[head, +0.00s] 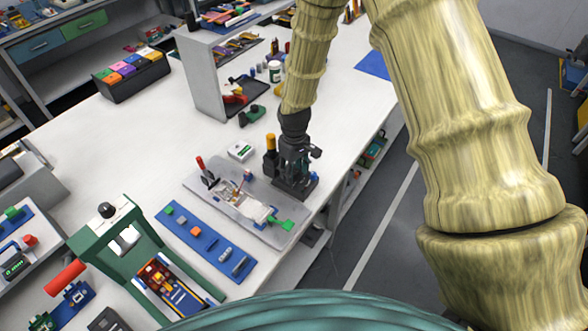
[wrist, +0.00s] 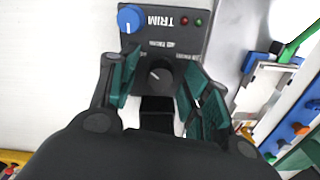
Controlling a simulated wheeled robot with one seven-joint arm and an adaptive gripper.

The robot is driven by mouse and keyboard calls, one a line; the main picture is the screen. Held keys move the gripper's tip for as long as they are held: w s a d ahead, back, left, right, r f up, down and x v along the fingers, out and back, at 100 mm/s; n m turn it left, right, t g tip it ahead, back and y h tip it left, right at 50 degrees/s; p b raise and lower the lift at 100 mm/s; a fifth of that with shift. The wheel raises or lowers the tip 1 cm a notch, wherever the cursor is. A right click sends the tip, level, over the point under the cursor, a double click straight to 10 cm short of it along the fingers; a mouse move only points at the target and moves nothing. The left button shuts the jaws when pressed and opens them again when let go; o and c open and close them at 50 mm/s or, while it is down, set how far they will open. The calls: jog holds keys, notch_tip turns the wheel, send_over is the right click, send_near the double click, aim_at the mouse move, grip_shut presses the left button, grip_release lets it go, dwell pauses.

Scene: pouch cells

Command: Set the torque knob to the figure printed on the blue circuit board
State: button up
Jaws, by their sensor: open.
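In the wrist view a dark control box (wrist: 178,36) carries a black knob (wrist: 160,73) with a pale pointer line. My gripper (wrist: 158,88) is open, with its green-padded fingers on either side of this knob and apart from it. Small upside-down print near the knob is too blurred to read. A blue knob (wrist: 130,18) sits beside the upside-down word TRIM. In the head view my gripper (head: 296,160) is over the dark box (head: 296,190) at the bench edge. I cannot tell for certain which item is the blue circuit board, and I see no readable figure.
A grey fixture plate (head: 230,208) with a red-handled clamp and green part lies left of the box. A blue strip (head: 196,238) with small parts and a green press (head: 108,232) stand nearer. The bench's left middle is clear.

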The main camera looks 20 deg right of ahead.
jog(key=c, duration=1.1)
jog(key=shift+o, duration=0.2)
jog(key=shift+m, duration=0.3)
jog(key=m, duration=0.4)
jog(key=shift+m, duration=2.5)
jog(key=o, duration=1.1)
jog(key=shift+c, duration=0.2)
